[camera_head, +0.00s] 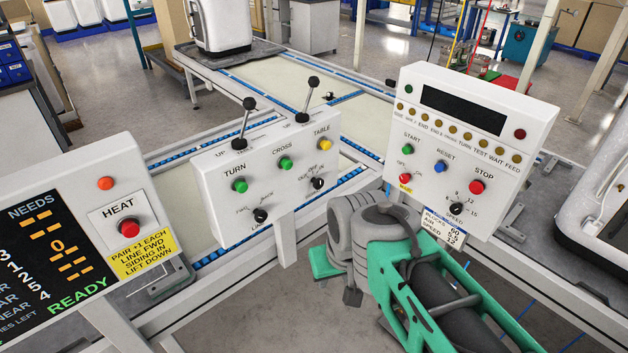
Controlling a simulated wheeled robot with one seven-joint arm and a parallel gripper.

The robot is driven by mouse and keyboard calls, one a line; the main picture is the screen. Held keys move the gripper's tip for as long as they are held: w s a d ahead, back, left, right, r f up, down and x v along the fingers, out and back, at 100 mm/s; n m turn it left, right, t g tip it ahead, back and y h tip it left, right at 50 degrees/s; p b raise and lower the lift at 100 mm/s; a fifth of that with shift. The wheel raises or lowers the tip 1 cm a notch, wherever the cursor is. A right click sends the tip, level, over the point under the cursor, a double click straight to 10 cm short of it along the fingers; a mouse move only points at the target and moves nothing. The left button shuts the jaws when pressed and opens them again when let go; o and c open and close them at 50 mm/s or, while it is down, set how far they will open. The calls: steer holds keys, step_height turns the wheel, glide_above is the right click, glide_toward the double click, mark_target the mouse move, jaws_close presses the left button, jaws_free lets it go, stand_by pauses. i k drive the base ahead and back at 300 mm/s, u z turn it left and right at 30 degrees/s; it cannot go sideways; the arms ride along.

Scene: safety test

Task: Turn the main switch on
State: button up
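The right white control panel (474,140) carries a green START button (409,149), a blue RESET button (440,167) and a red STOP button (477,187). At its lower left is a small red knob (405,178) with a yellow label under it. It looks like the main switch, but its lettering and position are too small to read surely. A black SPEED knob (456,209) sits to its right. My gripper (325,262) is low, left of and below this panel, and apart from the red knob. My grey wrist hides most of it, so its opening cannot be told.
The middle panel (226,205) has two black levers, several buttons and black knobs. The left panel (60,245) has a display and a red HEAT button (129,228). Framed tables with blue rails run behind. A white placard (440,229) hangs under the right panel.

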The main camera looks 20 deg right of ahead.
mark_target(404, 178)
steer(key=u, duration=0.55)
steer(key=i, duration=1)
